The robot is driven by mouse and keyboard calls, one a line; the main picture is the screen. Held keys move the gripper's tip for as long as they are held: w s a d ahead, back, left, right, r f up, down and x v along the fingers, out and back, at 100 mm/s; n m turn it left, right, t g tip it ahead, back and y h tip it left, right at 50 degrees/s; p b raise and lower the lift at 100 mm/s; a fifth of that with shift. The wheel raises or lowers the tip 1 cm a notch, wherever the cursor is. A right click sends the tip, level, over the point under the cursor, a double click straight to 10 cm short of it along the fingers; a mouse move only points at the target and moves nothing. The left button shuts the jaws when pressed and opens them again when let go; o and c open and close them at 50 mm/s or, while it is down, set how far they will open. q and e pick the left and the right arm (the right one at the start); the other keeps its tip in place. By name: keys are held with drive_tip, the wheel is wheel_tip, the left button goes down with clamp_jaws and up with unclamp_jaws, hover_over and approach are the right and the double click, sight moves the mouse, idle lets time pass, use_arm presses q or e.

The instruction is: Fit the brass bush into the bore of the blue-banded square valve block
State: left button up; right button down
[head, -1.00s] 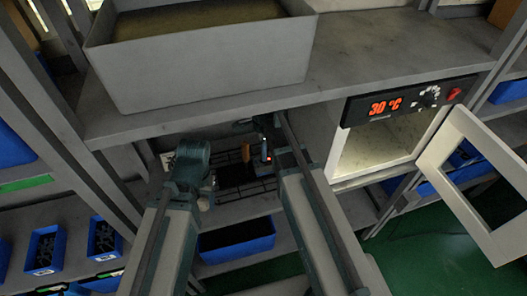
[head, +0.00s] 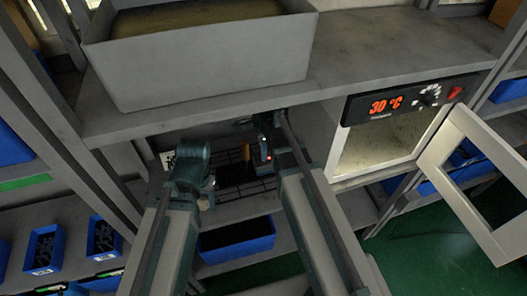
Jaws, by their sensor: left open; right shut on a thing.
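My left gripper (head: 207,193) is at the end of the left arm, low beneath the shelf; its fingers are small and partly hidden by the wrist. My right gripper (head: 264,148) is under the shelf edge, to the right of a small upright orange-brown object (head: 246,152). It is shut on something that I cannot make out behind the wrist. I cannot clearly pick out the brass bush or the blue-banded square valve block.
A grey shelf (head: 400,70) with a large grey bin (head: 205,60) overhangs both grippers. An oven (head: 375,150) with its door (head: 480,180) open stands to the right. A black wire grid (head: 245,190) and blue bin (head: 237,240) lie below.

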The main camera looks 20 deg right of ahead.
use_arm(q)
drive_tip(key=shift+f+b, duration=0.35)
drive_tip(key=shift+f, duration=0.05)
use_arm(e)
drive_tip(key=shift+f, duration=0.35)
